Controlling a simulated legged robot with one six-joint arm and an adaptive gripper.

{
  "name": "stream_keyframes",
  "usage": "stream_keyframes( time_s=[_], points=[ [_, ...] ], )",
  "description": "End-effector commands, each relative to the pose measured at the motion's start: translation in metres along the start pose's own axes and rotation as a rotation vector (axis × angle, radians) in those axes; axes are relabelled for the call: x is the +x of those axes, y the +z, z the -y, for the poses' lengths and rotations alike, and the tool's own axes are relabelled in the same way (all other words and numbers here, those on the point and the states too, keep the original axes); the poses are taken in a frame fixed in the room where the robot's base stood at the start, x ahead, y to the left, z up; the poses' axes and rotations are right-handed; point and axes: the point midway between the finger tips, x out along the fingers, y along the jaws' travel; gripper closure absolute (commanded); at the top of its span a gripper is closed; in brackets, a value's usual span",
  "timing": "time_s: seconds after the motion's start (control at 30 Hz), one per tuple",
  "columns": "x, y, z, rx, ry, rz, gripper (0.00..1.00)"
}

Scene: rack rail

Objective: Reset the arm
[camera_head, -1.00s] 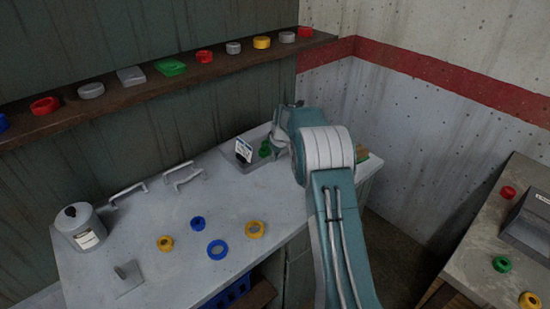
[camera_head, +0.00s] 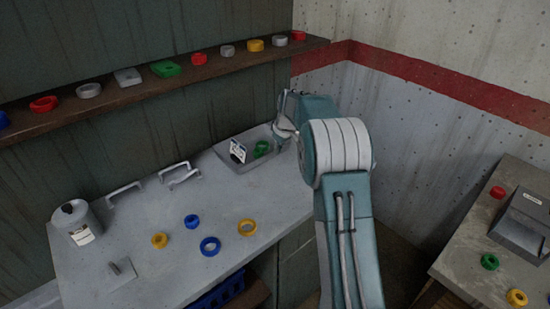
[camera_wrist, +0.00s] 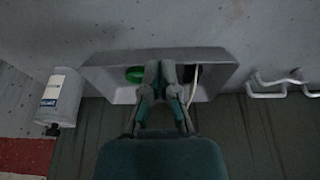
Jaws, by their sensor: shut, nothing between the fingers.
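My gripper (camera_wrist: 159,66) is shut and empty, with its two fingers together in the wrist view. In the head view my gripper (camera_head: 282,125) is above the right end of the grey tray (camera_head: 236,166), partly hidden by my arm.
The workbench (camera_head: 140,265) carries two handles, a grey canister (camera_head: 75,222), and several blue and yellow rings. A shelf (camera_head: 130,96) with coloured rings runs along the wall. A second table (camera_head: 465,245) stands at right. The bench's front middle has free room.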

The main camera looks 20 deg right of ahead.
Motion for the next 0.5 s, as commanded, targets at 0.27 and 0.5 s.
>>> stream_keyframes(
  time_s=[0.27,0.5],
  points=[
    [-0.023,0.000,0.000,0.001,0.000,0.002,1.00],
    [-0.046,0.002,0.015,0.009,0.012,-0.006,1.00]
  ],
)
